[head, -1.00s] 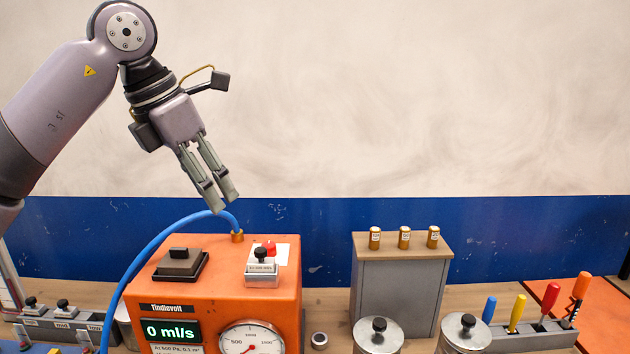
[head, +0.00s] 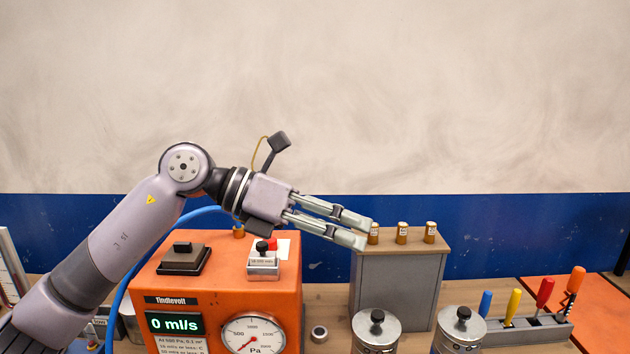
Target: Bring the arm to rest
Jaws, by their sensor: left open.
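My left arm comes in from the left in the head view and passes in front of the blue hose and the back of the orange device. My left gripper (head: 368,232) is open and empty, with its two fingers pointing right and slightly down. Its fingertips show in front of or beside the leftmost small brown bottle; I cannot tell whether they touch. My right gripper is not in view.
The orange device (head: 215,275) reads 0 ml/s and carries black and red knobs. Several small brown bottles (head: 402,233) stand on a grey cabinet (head: 400,290). Two metal canisters (head: 376,335) stand in front. A rack (head: 525,330) holds coloured-handled tools at right.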

